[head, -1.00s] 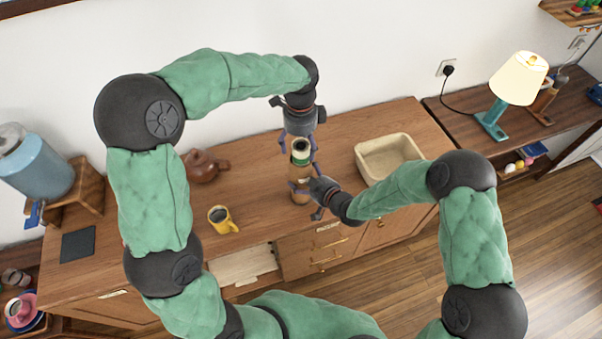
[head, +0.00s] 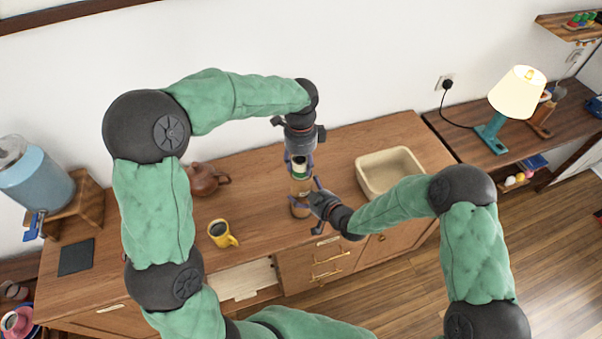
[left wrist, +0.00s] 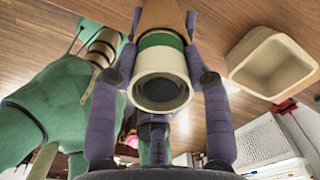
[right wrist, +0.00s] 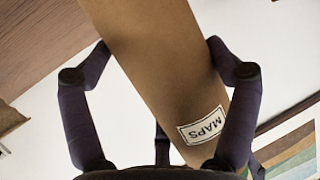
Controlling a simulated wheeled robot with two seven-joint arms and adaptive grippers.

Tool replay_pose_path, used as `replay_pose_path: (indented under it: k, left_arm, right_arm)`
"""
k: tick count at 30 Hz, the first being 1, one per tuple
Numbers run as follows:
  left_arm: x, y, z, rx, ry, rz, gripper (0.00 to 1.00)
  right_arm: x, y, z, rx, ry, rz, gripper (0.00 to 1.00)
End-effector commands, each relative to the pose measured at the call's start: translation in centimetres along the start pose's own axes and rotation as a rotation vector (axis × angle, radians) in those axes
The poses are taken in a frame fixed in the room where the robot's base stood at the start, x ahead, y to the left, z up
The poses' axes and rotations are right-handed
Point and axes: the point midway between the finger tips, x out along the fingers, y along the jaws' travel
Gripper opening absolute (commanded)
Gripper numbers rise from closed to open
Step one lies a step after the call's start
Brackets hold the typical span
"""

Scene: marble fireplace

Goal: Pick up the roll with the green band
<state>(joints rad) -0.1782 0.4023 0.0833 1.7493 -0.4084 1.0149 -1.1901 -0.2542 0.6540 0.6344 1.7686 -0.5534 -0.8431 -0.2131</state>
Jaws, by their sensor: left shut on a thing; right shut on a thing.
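The roll with the green band (head: 300,187) is a brown tube with a cream end, standing about upright over the front part of the wooden cabinet top. Its green band shows in the left wrist view (left wrist: 160,41). My left gripper (head: 299,170) comes from above and is shut on the roll near the banded upper end. My right gripper (head: 309,200) is shut on the roll lower down, from the right. The right wrist view shows the brown tube (right wrist: 155,60) with a "MAPS" label between its fingers. I cannot tell whether the lower end touches the cabinet.
A cream bin (head: 389,170) stands right of the roll on the cabinet (head: 255,205). A yellow mug (head: 222,234) and a brown teapot (head: 204,179) stand to the left. A drawer (head: 246,280) is open below. A lamp (head: 517,92) stands on the right table.

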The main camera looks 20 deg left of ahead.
Motion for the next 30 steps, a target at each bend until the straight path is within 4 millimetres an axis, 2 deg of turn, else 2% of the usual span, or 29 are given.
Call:
replay_pose_path:
  k: [5,8,24,30]
  left_arm:
    - [-1.7,-0.2,0.0,0.0,0.001,-0.007,0.0]
    - [-3.6,-0.1,-0.1,0.0,0.002,-0.007,0.0]
    - [-19.4,-0.1,-0.1,0.0,0.003,-0.008,0.0]
    - [-24.1,-0.1,-0.1,0.0,0.003,-0.007,0.0]
  right_arm:
    - [0.0,0.0,0.1,0.001,-0.002,0.0,0.52]
    - [0.0,0.0,0.1,0.001,-0.002,0.0,0.52]
    - [0.0,-0.1,0.1,0.001,-0.003,-0.001,0.52]
    - [0.0,-0.1,0.1,0.001,-0.003,-0.001,0.52]
